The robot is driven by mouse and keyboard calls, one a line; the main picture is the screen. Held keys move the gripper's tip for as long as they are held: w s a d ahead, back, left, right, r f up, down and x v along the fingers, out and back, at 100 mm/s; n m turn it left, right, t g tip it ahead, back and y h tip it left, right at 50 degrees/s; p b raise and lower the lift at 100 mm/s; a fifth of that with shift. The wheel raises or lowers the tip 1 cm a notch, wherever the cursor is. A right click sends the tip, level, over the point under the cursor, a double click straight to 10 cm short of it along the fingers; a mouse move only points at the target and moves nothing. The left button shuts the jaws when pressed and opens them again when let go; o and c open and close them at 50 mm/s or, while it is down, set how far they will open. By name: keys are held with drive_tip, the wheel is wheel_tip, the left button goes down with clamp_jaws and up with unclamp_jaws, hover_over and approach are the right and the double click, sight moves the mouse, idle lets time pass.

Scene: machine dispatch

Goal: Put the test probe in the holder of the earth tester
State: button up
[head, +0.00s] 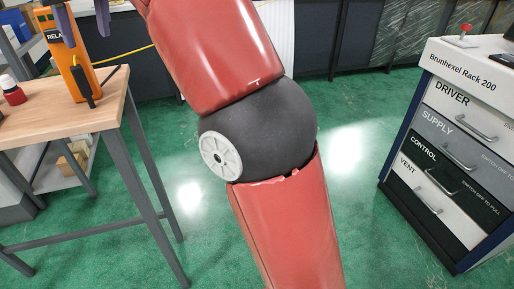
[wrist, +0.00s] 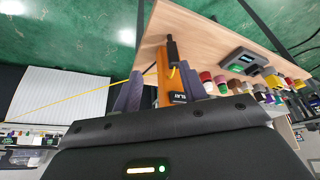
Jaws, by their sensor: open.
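An orange device (head: 65,55) stands upright on the wooden table at the left of the head view. Its label starts with "RELA"; I cannot tell whether it is the earth tester. A black probe-like piece (head: 83,84) is at its front, low down; it also shows in the wrist view (wrist: 172,48). My gripper (head: 88,40) is open, its purple fingers near the top of the device. In the wrist view, the orange body (wrist: 164,80) lies between the fingers (wrist: 158,88), with no clear grip on it. A holder is not clearly visible.
The wooden table (head: 45,130) also bears a red-capped bottle (head: 12,90). The wrist view shows a grey device with a screen (wrist: 245,62) and several coloured spools or jars (wrist: 207,82). A drawer rack (head: 450,150) stands at the right, with green floor between.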

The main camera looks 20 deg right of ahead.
drive_tip(key=s+d+f+m+h, duration=0.1)
drive_tip(key=s+d+f+m, duration=0.1)
drive_tip(key=s+d+f, duration=0.6)
drive_tip(key=s+d+f+m+t, duration=0.1)
drive_tip(key=s+d+f+m, duration=0.2)
drive_tip(key=s+d+f, duration=0.4)
drive_tip(key=d+f, duration=0.4)
drive_tip(key=f, duration=0.2)
drive_tip(key=shift+s+f+h, duration=0.35)
drive_tip(key=shift+h, duration=0.05)
drive_tip(key=shift+m+t, duration=0.3)
drive_tip(key=shift+m, duration=0.3)
drive_tip(key=s+f, duration=0.1)
drive_tip(key=f, duration=0.1)
drive_tip(key=s+d+f, duration=0.1)
drive_tip(key=s+f, duration=0.1)
drive_tip(key=f, duration=0.1)
drive_tip(key=s+d+f, duration=0.1)
drive_tip(key=s+f, duration=0.1)
drive_tip(key=f, duration=0.1)
drive_tip(key=shift+d+f, duration=0.1)
drive_tip(key=shift+d, duration=0.15)
drive_tip(key=c, duration=0.3)
